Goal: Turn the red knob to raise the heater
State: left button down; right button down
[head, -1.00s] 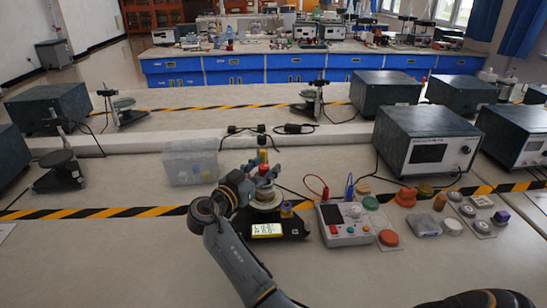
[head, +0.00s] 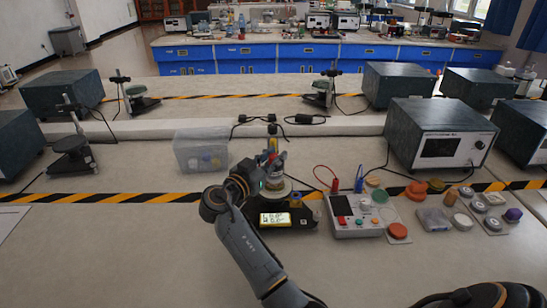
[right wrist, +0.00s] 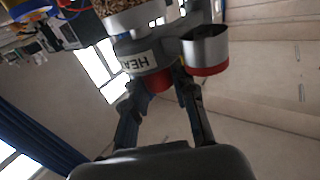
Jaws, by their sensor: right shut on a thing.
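The red knob (right wrist: 160,80) shows in the right wrist view below a white part lettered "HEA" (right wrist: 145,60), the rest of the label being cut off. My right gripper (right wrist: 158,86) has its two fingers on either side of this knob and is shut on it. The fingers mostly hide the knob there. My left gripper is not in view.
A white meter box (head: 352,217) with red and blue leads stands right of the device. A clear plastic bin (head: 200,150) is behind left. Coloured caps and weights lie at the right, before a large grey power unit (head: 440,140).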

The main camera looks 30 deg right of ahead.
jog(key=n+t+y, duration=0.1)
jog(key=n+t, duration=0.1)
jog(key=t, duration=0.1)
jog(key=shift+s+y+b, duration=0.1)
jog(key=shift+y+b, duration=0.2)
jog(key=shift+b, duration=0.05)
jog(key=shift+d+n+t+y, duration=0.1)
jog(key=shift+n+t+y, duration=0.4)
jog(key=shift+n+t, duration=0.25)
jog(key=shift+r+n+t+y+p, duration=0.2)
jog(key=shift+n+t+y+p, duration=0.25)
jog(key=shift+n+t+y, duration=0.5)
jog(key=n+t+y+p, duration=0.2)
jog(key=y+p, duration=0.1)
jog(key=n+t+y+p, duration=0.2)
jog(key=n+y+p, duration=0.1)
jog(key=y, duration=0.1)
jog(key=shift+d+r+y, duration=0.1)
jog(key=shift+r+y, duration=0.1)
jog(key=shift+y, duration=0.05)
jog(key=n+y+p, duration=0.2)
jog(key=y, duration=0.1)
jog(key=shift+f+n+t+y, duration=0.1)
jog(key=shift+n+t+y, duration=0.2)
jog(key=shift+t, duration=0.1)
jog(key=shift+f+n+y+p, duration=0.1)
jog(key=shift+n+y+p, duration=0.4)
jog(key=shift+y, duration=0.3)
